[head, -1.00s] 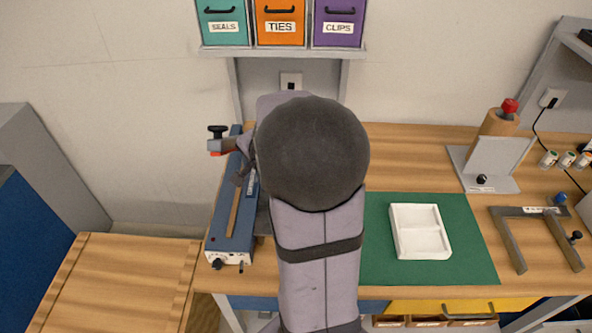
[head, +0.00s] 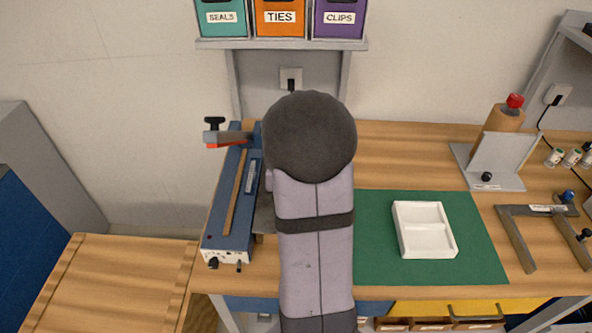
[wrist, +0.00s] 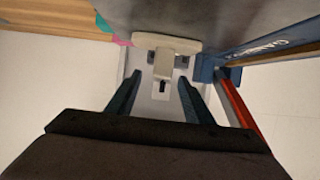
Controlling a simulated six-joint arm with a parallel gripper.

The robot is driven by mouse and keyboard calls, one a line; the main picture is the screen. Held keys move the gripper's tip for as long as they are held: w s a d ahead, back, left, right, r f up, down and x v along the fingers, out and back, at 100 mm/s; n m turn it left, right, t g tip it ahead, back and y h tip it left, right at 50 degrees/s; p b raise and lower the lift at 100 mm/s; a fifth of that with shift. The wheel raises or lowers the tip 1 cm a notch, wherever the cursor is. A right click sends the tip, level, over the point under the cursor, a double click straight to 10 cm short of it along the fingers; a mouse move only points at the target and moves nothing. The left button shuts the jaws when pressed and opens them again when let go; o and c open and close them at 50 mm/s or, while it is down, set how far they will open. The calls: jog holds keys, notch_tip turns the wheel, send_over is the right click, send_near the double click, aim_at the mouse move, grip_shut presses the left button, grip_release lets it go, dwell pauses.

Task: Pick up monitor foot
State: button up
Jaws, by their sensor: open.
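In the wrist view, a cream T-shaped piece (wrist: 165,43) with a short stem lies just ahead of my fingers, near the top middle. It may be the monitor foot, but I cannot be sure. My gripper (wrist: 157,90) is open, with its two dark blue-grey fingers apart. The stem's end shows in the gap between the fingertips, over a light grey strip with a dark slot. I cannot tell whether the fingers are level with the stem. In the head view my arm hides my gripper and this piece.
The blue sealer (head: 231,205) stands left of my arm; its blue bar (wrist: 265,46) and a red strip (wrist: 236,103) run close to my right finger in the wrist view. A white divided tray (head: 402,238) lies on the green mat (head: 470,262). A grey frame (head: 516,240) lies at right.

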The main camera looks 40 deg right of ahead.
jog(key=shift+w+d, duration=0.1)
jog(key=shift+p+x, duration=0.9)
jog(key=shift+x, duration=0.9)
jog(key=shift+p+x, duration=0.6)
jog(key=shift+x, duration=1.15)
grip_shut()
